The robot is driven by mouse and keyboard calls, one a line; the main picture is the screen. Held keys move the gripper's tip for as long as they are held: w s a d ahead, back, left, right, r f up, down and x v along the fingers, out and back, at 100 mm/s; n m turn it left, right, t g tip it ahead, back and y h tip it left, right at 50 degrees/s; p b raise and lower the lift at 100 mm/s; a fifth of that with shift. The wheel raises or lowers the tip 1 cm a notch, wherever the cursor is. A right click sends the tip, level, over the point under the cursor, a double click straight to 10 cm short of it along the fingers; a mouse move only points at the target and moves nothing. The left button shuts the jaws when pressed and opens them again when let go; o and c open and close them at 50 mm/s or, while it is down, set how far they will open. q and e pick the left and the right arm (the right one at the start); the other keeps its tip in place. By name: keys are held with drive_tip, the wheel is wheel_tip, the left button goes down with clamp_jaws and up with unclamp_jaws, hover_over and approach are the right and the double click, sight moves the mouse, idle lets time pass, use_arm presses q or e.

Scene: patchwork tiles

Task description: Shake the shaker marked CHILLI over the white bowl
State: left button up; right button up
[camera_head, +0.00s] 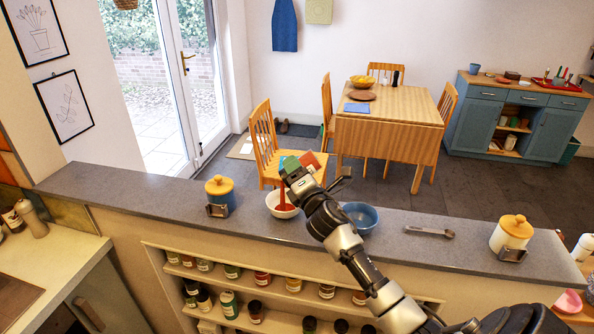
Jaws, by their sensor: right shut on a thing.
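The white bowl (272,208) stands on the grey counter ledge, left of a blue bowl. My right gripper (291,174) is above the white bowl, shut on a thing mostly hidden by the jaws. A green part (289,162) shows at the jaws; I cannot read any CHILLI label, so I cannot confirm it is that shaker. A red streak (284,196) runs down below the gripper into the bowl; I cannot tell if it is falling spice or part of the held thing. My left gripper is not in view.
The blue bowl (361,217) is close beside my right arm. A blue jar (220,197) stands left, a spoon (429,232) and a cream jar (511,236) right. Jars (263,278) fill the shelf below. The ledge between the spoon and cream jar is clear.

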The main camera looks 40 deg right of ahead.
wheel_tip(320, 180, up, 3)
drive_tip(key=shift+f+p, duration=0.1)
drive_tip(key=shift+p, duration=0.9)
wheel_tip(320, 180, down, 3)
drive_tip(key=b, duration=0.3)
wheel_tip(320, 180, up, 3)
drive_tip(key=p, duration=0.3)
drive_tip(key=shift+f+b, duration=1.55)
drive_tip(key=shift+f, duration=0.05)
drive_tip(key=shift+w+r, duration=0.1)
drive_tip(key=m, duration=0.1)
drive_tip(key=m+h+b, duration=0.1)
drive_tip(key=m, duration=0.2)
drive_tip(key=shift+r+m+h, duration=0.3)
drive_tip(key=shift+h, duration=0.1)
drive_tip(key=m, duration=0.1)
drive_tip(key=m+h, duration=0.1)
drive_tip(key=m, duration=0.1)
drive_tip(key=shift+r+b, duration=0.35)
drive_tip(key=shift+b, duration=0.05)
drive_tip(key=shift+r+m+g, duration=0.2)
drive_tip(key=shift+m+g, duration=0.1)
drive_tip(key=shift+m, duration=0.3)
